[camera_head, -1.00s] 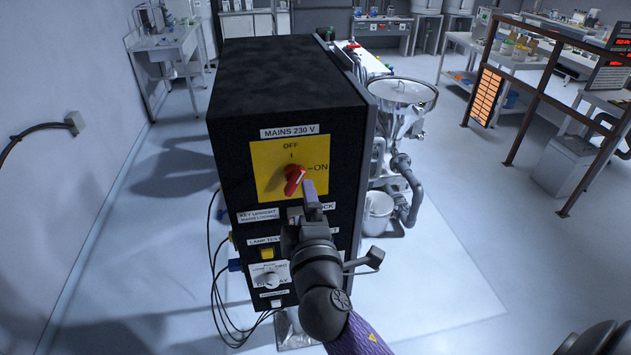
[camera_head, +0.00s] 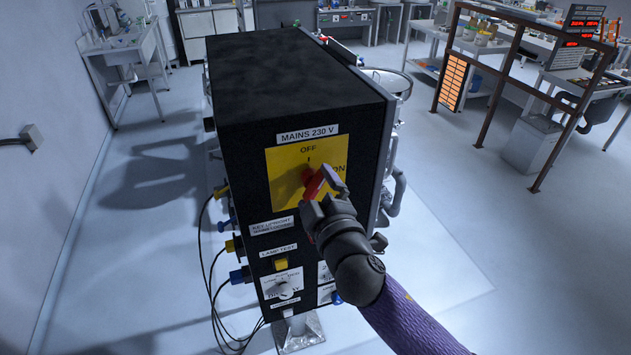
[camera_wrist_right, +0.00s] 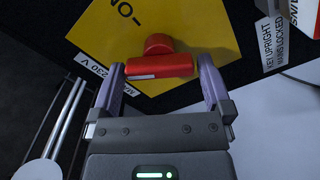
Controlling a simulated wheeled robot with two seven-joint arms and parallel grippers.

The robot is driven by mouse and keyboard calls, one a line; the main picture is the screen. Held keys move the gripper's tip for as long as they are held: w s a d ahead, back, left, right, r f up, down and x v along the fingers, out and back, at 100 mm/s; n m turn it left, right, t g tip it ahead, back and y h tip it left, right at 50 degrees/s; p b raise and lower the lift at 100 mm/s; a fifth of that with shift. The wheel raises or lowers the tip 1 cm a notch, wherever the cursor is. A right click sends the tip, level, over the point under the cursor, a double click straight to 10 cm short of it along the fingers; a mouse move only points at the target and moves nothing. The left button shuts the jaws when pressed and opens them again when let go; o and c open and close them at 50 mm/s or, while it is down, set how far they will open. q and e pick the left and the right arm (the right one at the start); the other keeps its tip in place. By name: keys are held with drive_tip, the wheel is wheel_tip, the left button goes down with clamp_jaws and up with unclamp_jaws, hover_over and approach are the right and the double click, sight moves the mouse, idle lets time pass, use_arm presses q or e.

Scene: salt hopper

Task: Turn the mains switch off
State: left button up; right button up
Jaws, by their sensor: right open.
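The mains switch is a red rotary knob (camera_head: 312,185) on a yellow plate (camera_head: 284,163), on the front of a black cabinet below the label "MAINS 230 V". "OFF" is printed above the knob and "ON" to its right. My right gripper (camera_head: 325,190) is at the knob and hides part of it and of the "ON" mark. In the right wrist view the red knob (camera_wrist_right: 158,62) lies across the space between my two open fingers (camera_wrist_right: 163,82), near their tips. I cannot tell whether either finger touches it. My left gripper is not in view.
The black cabinet (camera_head: 290,80) has a lamp test button (camera_head: 281,264), a lower dial (camera_head: 286,291) and cables at its left side. A metal hopper (camera_head: 392,82) stands behind it. A brown rail (camera_head: 490,125) stands at the right. The floor around is mostly clear.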

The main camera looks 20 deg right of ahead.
drive_tip(key=shift+w, duration=0.7)
drive_tip(key=c, duration=0.9)
drive_tip(key=n+p, duration=0.1)
drive_tip(key=n, duration=0.1)
drive_tip(key=shift+n, duration=0.4)
drive_tip(key=shift+n+p, duration=0.7)
drive_tip(key=shift+n, duration=0.9)
drive_tip(key=shift+f, duration=0.1)
